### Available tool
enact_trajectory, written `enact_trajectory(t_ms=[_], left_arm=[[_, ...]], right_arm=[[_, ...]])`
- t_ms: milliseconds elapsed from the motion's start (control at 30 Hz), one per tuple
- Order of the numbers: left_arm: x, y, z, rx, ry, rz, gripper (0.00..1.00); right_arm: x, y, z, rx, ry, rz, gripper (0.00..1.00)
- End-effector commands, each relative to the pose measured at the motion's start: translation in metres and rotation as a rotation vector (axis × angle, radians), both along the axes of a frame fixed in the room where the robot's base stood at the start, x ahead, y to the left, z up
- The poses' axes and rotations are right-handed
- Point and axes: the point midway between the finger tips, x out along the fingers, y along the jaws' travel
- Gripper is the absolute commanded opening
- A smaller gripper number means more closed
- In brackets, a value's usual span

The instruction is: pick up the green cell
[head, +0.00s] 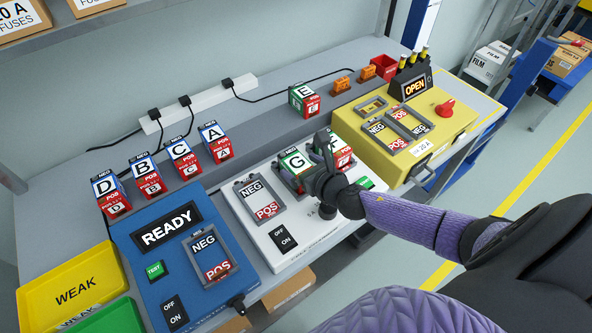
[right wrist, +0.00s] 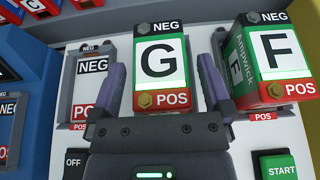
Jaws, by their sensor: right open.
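A green cell marked G (head: 294,163) stands in the middle bay of the white charger (head: 262,231). In the right wrist view, cell G (right wrist: 160,62) shows its letter face with NEG above and POS below. My right gripper (right wrist: 162,82) is open, one finger on each side of cell G; contact cannot be told. In the head view the right gripper (head: 322,178) partly covers cells G and F. A second green cell, F (right wrist: 277,55), stands in the bay to the right. A third green cell, E (head: 303,100), stands on the shelf behind. My left gripper is not in view.
The left bay (head: 259,198) of the white charger is empty. Blue-topped cells D, B, C and A (head: 214,140) stand in a row behind. A blue READY tester (head: 150,270) is at left, a yellow OPEN station (head: 375,152) at right. Cell F is close to the right finger.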

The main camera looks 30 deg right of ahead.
Motion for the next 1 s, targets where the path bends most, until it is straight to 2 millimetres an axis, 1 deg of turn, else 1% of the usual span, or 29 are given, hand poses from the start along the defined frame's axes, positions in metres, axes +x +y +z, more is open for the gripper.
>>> enact_trajectory(t_ms=[33, 100, 267, 300, 367, 400, 467, 500, 567, 600, 767, 1000], left_arm=[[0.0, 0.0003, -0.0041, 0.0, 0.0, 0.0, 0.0], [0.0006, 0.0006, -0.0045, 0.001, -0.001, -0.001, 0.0], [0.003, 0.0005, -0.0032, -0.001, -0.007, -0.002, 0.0], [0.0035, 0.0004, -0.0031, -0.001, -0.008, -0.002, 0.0], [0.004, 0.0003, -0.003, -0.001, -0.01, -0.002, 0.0], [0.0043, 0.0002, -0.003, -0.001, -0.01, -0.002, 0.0], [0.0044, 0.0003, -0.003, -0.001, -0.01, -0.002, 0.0], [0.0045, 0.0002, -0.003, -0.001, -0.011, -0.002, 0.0], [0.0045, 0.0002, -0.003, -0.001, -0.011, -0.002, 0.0], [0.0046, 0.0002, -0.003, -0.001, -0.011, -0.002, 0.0], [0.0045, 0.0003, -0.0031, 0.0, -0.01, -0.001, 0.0], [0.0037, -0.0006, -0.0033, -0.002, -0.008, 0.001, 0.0]], right_arm=[[0.0064, 0.0004, -0.0047, 0.0, 0.0, -0.001, 1.0], [0.0104, 0.0011, -0.0055, 0.001, 0.0, 0.0, 1.0], [0.0107, 0.001, -0.0047, 0.0, 0.001, 0.001, 1.0], [0.0106, 0.001, -0.0046, 0.001, 0.001, 0.001, 0.98], [0.0105, 0.001, -0.0046, 0.001, 0.001, 0.0, 0.85], [0.0104, 0.0009, -0.0045, 0.001, 0.001, 0.0, 0.77], [0.0104, 0.0009, -0.0046, 0.001, 0.001, 0.0, 0.64], [0.0104, 0.0009, -0.0046, 0.001, 0.001, 0.0, 0.56], [0.0103, 0.0009, -0.0046, 0.001, 0.001, 0.0, 0.43], [0.0103, 0.0009, -0.0046, 0.001, 0.001, 0.0, 0.34], [0.0103, 0.0009, -0.0046, 0.001, 0.001, 0.0, 0.0], [0.0107, 0.0008, -0.0039, 0.001, -0.001, 0.0, 0.0]])
